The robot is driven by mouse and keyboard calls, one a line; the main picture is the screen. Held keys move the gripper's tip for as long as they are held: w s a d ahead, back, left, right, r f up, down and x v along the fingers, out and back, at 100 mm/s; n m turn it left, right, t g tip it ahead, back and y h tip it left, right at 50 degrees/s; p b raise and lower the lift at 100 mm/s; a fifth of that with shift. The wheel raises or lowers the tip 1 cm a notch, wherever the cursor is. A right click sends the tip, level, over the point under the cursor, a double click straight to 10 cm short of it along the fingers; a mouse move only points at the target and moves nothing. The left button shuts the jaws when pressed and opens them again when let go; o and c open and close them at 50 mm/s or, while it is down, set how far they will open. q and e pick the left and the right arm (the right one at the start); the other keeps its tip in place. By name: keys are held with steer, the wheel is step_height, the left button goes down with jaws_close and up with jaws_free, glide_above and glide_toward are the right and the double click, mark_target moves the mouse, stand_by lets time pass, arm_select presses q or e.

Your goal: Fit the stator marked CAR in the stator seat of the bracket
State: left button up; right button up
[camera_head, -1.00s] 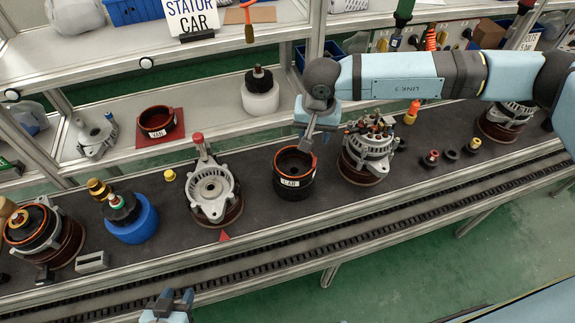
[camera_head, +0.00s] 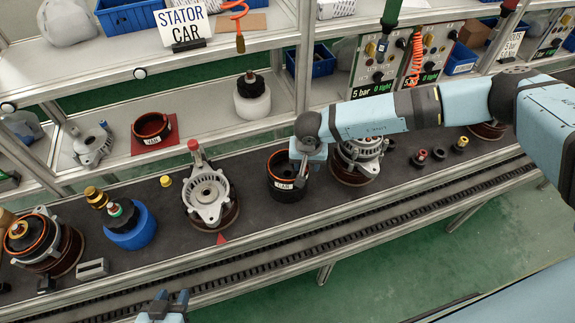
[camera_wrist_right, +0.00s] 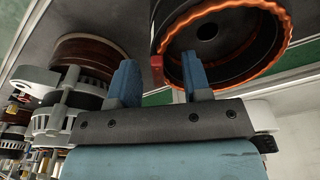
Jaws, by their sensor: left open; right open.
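The stator marked CAR (camera_head: 284,186), a dark ring with an orange rim, stands on the dark line top right of the bracket. My right gripper (camera_head: 300,170) is open at the stator's right rim. In the right wrist view the orange-rimmed stator (camera_wrist_right: 165,35) is close ahead; one finger of the gripper (camera_wrist_right: 159,80) shows outside the ring and the other overlaps its opening. I cannot tell whether they touch it. The grey bracket (camera_head: 222,209) sits on a brown round base, its round seat facing up and empty. My left gripper (camera_head: 165,299) is open and empty at the bottom edge.
A second labelled stator (camera_head: 152,126) stands on a red mat on the shelf behind. A red-topped post (camera_head: 194,147) rises behind the bracket. A built-up alternator (camera_head: 357,150) stands close right of the stator, partly behind my right arm. A blue round holder (camera_head: 141,231) is left.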

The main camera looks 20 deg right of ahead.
steer(key=shift+w+f, duration=0.15)
steer(key=shift+f, duration=0.55)
jaws_close()
steer(key=shift+r, duration=0.1)
stand_by(0.7)
steer(key=shift+w, duration=0.15)
